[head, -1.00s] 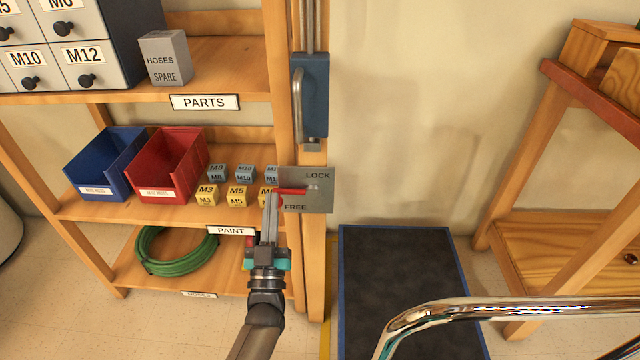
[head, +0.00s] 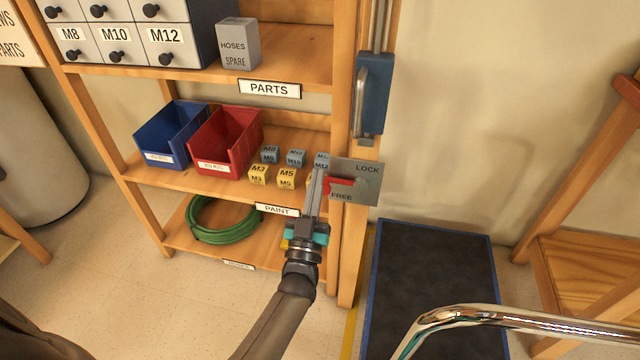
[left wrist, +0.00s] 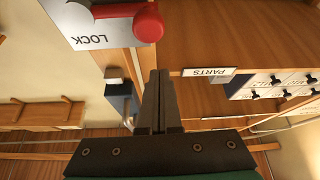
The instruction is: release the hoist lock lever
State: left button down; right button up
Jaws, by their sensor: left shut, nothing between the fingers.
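The lock lever has a red handle (head: 342,182) on a grey plate (head: 369,192) marked LOCK above and FREE below, fixed to the shelf post. The handle points left from its pivot, between the two words. My left gripper (head: 318,173) is shut and empty, its fingertips just left of the handle's end. In the left wrist view, the red knob (left wrist: 149,23) and plate (left wrist: 84,18) lie beyond the fingertips (left wrist: 159,73). I cannot tell whether the fingers touch the lever. The blue hoist block (head: 374,92) is above the plate. My right gripper is not in view.
Small yellow and blue cubes (head: 287,177) sit on the shelf behind my gripper, with red (head: 226,142) and blue bins (head: 172,135) further left. A green hose (head: 222,236) lies below. A dark mat (head: 432,285) and chrome rail (head: 520,315) are at right.

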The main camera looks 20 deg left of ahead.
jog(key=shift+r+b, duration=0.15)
jog(key=shift+b, duration=0.15)
pick_arm(q)
jog(key=v, duration=1)
jog(key=shift+d+r, duration=0.2)
jog(key=shift+d, duration=0.05)
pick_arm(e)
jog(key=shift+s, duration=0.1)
